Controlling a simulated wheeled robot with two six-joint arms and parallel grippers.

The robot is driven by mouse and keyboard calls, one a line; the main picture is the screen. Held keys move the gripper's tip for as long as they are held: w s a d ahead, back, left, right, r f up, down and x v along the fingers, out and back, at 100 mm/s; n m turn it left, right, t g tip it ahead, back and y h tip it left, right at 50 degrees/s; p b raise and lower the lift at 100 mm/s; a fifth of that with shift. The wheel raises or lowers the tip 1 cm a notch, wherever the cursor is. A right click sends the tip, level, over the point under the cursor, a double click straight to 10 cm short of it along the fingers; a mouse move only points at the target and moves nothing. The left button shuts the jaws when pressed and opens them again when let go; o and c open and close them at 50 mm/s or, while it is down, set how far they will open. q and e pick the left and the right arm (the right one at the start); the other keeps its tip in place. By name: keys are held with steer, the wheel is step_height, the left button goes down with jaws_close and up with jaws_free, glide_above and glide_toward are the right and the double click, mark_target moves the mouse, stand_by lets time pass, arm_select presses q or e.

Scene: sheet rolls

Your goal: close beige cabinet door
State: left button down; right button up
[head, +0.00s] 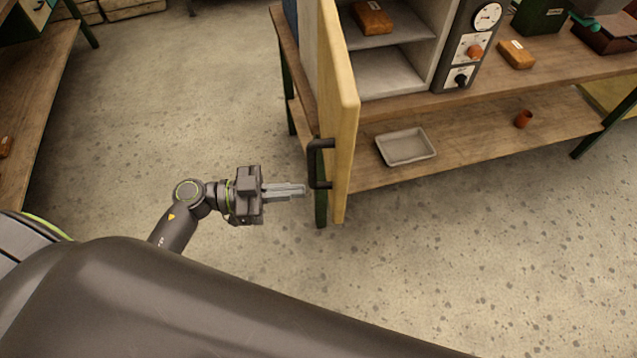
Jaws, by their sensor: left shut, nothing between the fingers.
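The beige cabinet door (340,90) stands wide open, seen nearly edge-on, swung out toward me at the left side of the cabinet (432,55). Its dark handle (315,165) is on the left face, near the door's close edge. My left gripper (300,190) is shut and empty. It points right, with its fingertips just left of the handle's lower end; I cannot tell whether they touch it. The cabinet's inside shows a shelf with a brown block (371,17) on it. My right gripper is not in view.
The cabinet stands on a wooden workbench (560,75) with a dial panel (470,45) at its right. A grey tray (406,147) and a small orange-brown cup (523,119) are on the lower shelf. Another wooden bench (42,90) is at left. The floor between the benches is clear.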

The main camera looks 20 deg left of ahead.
mark_target(335, 188)
arm_select(q)
steer(key=p+x, duration=0.1)
steer(key=x, duration=0.3)
steer(key=shift+r, duration=0.15)
steer(key=shift+x, duration=0.8)
steer(key=shift+p, duration=0.3)
